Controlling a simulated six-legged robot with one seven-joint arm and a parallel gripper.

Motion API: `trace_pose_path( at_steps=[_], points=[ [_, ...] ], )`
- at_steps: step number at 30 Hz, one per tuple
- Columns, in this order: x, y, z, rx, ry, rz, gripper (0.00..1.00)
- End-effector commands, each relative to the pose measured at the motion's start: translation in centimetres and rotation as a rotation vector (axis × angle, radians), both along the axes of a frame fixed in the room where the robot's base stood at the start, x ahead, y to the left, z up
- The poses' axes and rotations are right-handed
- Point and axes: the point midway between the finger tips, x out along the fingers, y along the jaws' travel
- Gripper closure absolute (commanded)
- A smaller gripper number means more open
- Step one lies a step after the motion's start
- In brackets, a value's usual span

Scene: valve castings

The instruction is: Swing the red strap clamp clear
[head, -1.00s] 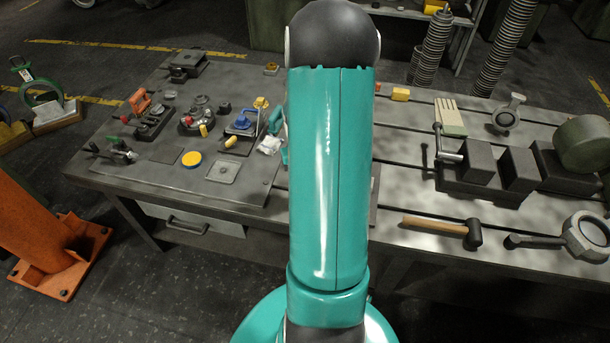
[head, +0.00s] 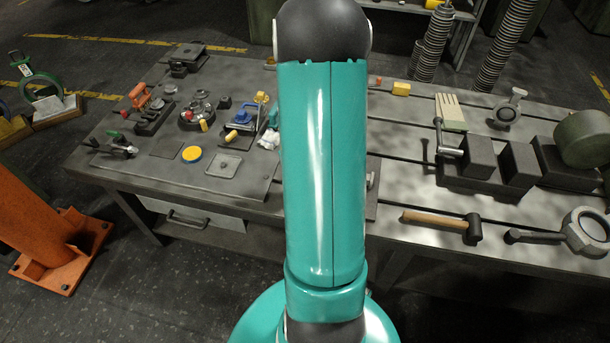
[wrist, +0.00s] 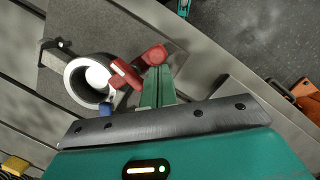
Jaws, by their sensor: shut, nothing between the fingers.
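The red strap clamp (wrist: 125,74) shows in the wrist view beside the open mouth of a round metal casting (wrist: 74,84). One red end reaches over the casting's rim, and a red block (wrist: 154,55) lies at my fingertips. The casting stands on a dark plate (wrist: 115,28). A small blue part (wrist: 105,109) sits at the rim's lower side. My gripper (wrist: 157,80) has its green fingers together with nothing between them, right against or very near the red clamp; I cannot tell if they touch. In the head view my arm hides the clamp and casting.
The slotted steel table (head: 405,185) carries a mallet (head: 435,222) and dark blocks (head: 480,160) to the right. A mat with several small parts, including a yellow disc (head: 192,154), lies left. A yellow block (wrist: 15,165) shows low in the wrist view.

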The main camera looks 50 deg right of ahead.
Motion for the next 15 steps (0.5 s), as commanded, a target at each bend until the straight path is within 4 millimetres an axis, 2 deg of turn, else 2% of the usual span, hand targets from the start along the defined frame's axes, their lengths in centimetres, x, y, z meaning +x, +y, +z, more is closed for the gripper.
trace_pose_path(
  at_steps=[5,8,15],
  points=[
    [0.1,-0.1,0.5,-0.002,0.000,-0.001,1.00],
    [0.4,-0.2,1.7,-0.002,-0.002,-0.001,1.00],
    [1.6,-0.7,6.5,-0.005,-0.004,0.000,1.00]
  ],
)
